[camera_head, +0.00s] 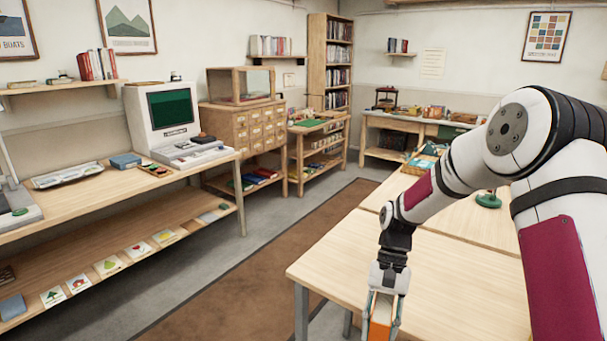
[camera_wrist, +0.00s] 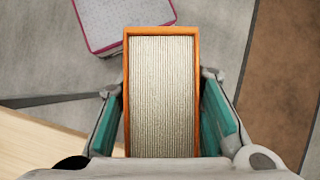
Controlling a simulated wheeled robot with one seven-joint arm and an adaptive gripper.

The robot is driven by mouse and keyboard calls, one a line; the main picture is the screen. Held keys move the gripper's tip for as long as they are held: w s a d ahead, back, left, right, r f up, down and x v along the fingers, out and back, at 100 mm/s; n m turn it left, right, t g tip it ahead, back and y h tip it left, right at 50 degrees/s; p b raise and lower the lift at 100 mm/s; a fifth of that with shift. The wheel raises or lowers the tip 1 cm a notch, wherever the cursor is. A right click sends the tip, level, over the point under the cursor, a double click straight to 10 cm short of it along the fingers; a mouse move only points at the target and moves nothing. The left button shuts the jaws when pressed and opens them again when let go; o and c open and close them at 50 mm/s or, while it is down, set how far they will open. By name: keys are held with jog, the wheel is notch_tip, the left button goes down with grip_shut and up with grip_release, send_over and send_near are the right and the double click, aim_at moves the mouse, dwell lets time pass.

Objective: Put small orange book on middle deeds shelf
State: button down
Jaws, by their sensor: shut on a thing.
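The small orange book (camera_wrist: 162,32) is held between the two teal-padded fingers of my gripper (camera_wrist: 163,112), with its page edges facing the wrist camera. In the head view my gripper (camera_head: 382,306) hangs pointing down at the front edge of the pale table, and the orange book (camera_head: 378,331) shows between its fingers at the bottom edge of the picture. The wrist view shows floor beneath the book. I cannot tell which of the shelves in view is the deeds shelf.
A pale wooden table (camera_head: 455,285) stands at the right. A long bench (camera_head: 95,200) with a computer (camera_head: 168,118) runs along the left, with a lower shelf (camera_head: 130,238) holding picture cards. A card-drawer cabinet (camera_head: 245,125) and tall bookcase (camera_head: 328,60) stand behind. A brown carpet strip (camera_head: 265,255) crosses open floor.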

jog(key=w+d+n+h, duration=0.1)
jog(key=n, duration=0.1)
jog(key=w+d+f+n+h, duration=0.1)
jog(key=d+n, duration=0.1)
jog(key=shift+w, duration=0.1)
jog(key=shift+h, duration=0.3)
